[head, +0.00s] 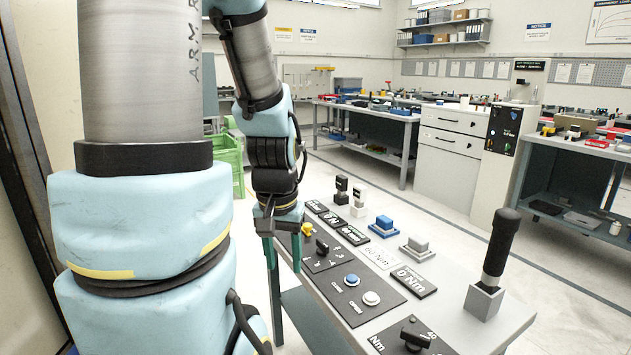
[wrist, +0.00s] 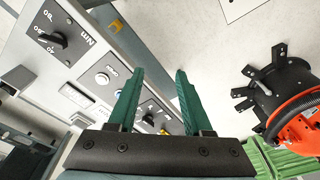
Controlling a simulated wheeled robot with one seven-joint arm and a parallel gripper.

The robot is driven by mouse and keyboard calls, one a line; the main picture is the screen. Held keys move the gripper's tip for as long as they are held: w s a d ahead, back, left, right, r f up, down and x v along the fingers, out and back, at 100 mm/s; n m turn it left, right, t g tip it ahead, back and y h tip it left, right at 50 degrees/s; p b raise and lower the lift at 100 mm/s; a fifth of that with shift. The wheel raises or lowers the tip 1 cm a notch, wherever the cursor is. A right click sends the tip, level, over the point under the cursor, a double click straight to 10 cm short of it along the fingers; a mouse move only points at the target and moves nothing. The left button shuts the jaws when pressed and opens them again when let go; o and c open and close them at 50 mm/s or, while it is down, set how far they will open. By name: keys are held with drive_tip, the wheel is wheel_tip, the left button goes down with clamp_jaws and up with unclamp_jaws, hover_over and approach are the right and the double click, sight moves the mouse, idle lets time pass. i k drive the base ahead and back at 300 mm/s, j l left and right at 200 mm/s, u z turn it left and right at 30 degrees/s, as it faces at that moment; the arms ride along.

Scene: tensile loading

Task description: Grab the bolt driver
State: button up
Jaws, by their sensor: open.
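The bolt driver (head: 499,246) looks like a black, thick-handled tool. It stands nearly upright in a small grey square holder (head: 484,302) at the right end of the grey bench in the head view. My gripper (head: 284,265) hangs at the bench's far left end, well away from the driver. Its two green fingers point down and are apart. In the wrist view my gripper (wrist: 160,76) is open with nothing between the fingers. The driver does not show clearly in the wrist view.
The bench carries a panel with knobs and buttons (head: 352,281), a blue block (head: 383,224), a grey block (head: 417,244) and two small upright devices. A green crate (head: 228,155) stands behind my arm. The wrist view shows an orange and black device (wrist: 290,110). Floor behind the bench is clear.

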sight(506, 222)
drive_tip(key=u, duration=0.75)
drive_tip(key=k+l+u, duration=0.3)
drive_tip(key=u, duration=0.15)
drive_tip(key=k+l+u, duration=0.55)
drive_tip(key=k+u, duration=0.35)
drive_tip(key=k+l+u, duration=0.2)
drive_tip(key=k, duration=1.4)
drive_tip(key=j, duration=0.15)
